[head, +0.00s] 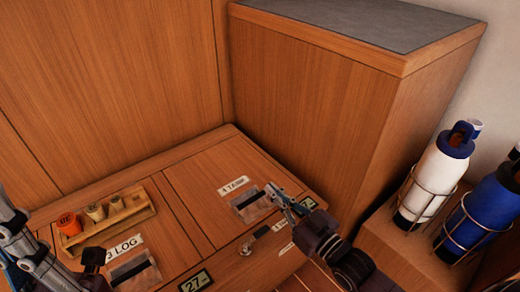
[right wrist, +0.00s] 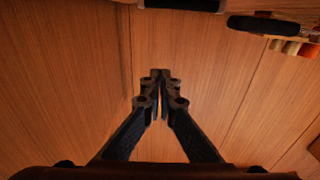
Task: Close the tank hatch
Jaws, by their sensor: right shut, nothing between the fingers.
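The wooden bench top has a panel labelled with what looks like "TANK" (head: 234,186), with a dark-slotted grip recess (head: 248,203); I take this as the tank hatch (head: 205,190). It looks level with the surrounding top, but I cannot tell whether it is fully down. My right gripper (head: 274,191) is shut and empty, its tips beside the recess on its right; contact is unclear. In the right wrist view, the shut fingertips (right wrist: 160,75) point over plain wood. My left gripper (head: 92,264) is partly visible at the lower left, its jaws unclear.
A second panel has a "LOG" label (head: 125,248). A wooden rack (head: 122,215) holds small cups. A small metal fitting (head: 255,238) and a "27" plate (head: 195,282) are at the front. A tall cabinet (head: 300,110) stands behind; white (head: 435,175) and blue (head: 495,210) bottles stand right.

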